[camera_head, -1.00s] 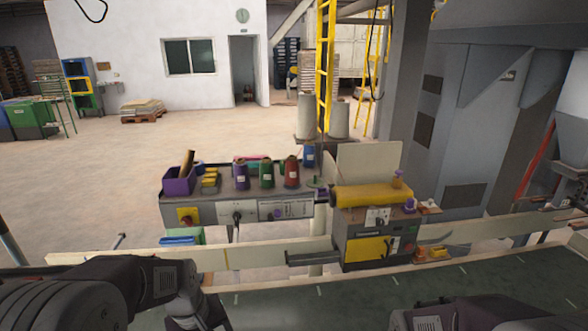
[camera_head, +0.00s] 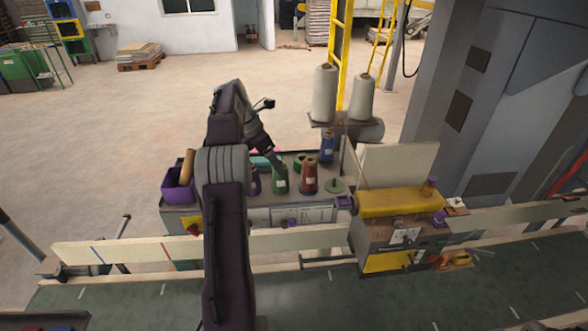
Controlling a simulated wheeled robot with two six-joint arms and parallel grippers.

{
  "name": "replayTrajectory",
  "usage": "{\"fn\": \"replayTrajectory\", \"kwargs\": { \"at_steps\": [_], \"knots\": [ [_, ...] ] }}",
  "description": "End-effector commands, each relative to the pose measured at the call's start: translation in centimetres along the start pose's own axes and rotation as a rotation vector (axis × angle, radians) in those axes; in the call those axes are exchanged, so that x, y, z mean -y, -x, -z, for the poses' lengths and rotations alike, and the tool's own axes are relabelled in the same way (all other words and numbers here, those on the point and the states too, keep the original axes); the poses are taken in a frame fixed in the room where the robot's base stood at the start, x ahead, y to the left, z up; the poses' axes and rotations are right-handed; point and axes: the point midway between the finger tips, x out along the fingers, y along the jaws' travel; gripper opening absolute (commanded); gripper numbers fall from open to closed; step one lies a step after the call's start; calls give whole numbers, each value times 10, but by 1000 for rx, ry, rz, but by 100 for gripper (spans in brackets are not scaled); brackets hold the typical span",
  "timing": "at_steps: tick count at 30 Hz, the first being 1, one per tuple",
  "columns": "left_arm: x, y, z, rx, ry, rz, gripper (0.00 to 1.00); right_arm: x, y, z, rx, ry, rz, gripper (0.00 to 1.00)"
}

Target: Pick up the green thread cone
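The green thread cone (camera_head: 281,180) stands upright on the grey bench, between a purple cone (camera_head: 254,182) and a red cone (camera_head: 308,178). My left gripper (camera_head: 272,157) reaches over the bench from behind my raised arm and points down at the top of the green cone. Its fingertips are small and dark and overlap the cone's tip, so I cannot tell whether they are open, shut or touching it. My arm hides part of the purple cone and the bench's left part. My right gripper is not in view.
A blue cone (camera_head: 327,148) stands farther back. A purple bin (camera_head: 178,186) is at the bench's left end. Two large pale cones (camera_head: 325,94) rise behind. A machine with a yellow roller (camera_head: 398,201) stands at right. A pale rail (camera_head: 130,249) crosses in front.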

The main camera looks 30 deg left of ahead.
Motion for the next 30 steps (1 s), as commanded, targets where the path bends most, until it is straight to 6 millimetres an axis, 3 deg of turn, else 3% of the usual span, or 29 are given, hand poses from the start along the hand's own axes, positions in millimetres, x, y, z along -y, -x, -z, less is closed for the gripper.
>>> {"fn": "replayTrajectory", "kwargs": {
  "at_steps": [6, 14, 21, 28, 29, 30],
  "knots": [
    [1, -31, 0, -2, -2, 4, 75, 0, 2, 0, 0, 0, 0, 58],
    [0, -47, -2, -2, -4, 3, 75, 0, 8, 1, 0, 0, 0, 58],
    [-1, -86, -4, -2, -4, 2, 75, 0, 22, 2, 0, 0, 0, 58],
    [-1, -91, -3, -1, -5, 0, 75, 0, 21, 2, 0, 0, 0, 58],
    [-1, -91, -3, -1, -5, 0, 72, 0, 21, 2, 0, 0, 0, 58],
    [-1, -91, -3, -1, -5, 0, 61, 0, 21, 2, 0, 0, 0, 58]
  ]
}}
